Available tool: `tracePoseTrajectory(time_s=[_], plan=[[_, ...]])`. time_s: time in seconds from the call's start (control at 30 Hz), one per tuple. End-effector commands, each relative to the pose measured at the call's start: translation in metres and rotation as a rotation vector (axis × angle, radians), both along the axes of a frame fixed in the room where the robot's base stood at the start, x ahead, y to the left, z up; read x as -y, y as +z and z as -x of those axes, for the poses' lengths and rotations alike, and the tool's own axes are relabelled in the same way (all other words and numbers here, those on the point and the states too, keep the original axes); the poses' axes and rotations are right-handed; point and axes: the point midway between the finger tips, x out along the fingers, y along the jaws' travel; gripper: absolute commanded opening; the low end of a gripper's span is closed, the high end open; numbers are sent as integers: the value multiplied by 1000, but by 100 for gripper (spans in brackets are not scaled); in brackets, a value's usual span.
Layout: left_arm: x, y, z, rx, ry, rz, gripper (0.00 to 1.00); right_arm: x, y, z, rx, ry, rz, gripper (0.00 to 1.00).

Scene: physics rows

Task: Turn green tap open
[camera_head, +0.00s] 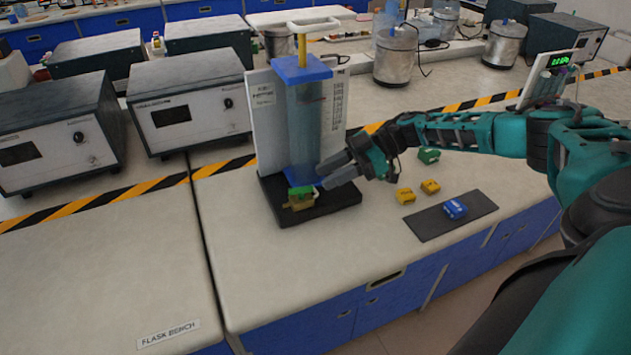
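The green tap (301,191) has a green handle above a brass-coloured body. It sits low at the front of a clear blue-tinted column (308,125) with a blue top, which stands on a black base (340,198). My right gripper (322,178) reaches in from the right, just right of the tap. Its two grey fingers point left toward the tap and appear apart, with nothing seen between them. Whether a fingertip touches the handle cannot be told. My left gripper is out of view.
Two yellow blocks (430,187) and a green block (428,156) lie right of the base. A blue block (455,209) lies on a dark mat (425,223). A white panel (264,115) stands behind the column. The bench front left of the base is clear.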

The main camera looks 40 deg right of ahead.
Motion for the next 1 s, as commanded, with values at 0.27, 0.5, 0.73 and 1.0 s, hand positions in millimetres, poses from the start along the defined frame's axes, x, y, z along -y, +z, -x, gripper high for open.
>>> tracePoseTrajectory(time_s=[0.27,0.5,0.73,1.0], plan=[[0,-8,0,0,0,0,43,52,21,19,0,-2,1,35],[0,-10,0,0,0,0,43,70,31,26,0,1,-1,35],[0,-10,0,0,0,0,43,71,32,26,0,2,-2,35],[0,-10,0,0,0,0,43,62,26,24,12,6,-7,14]])
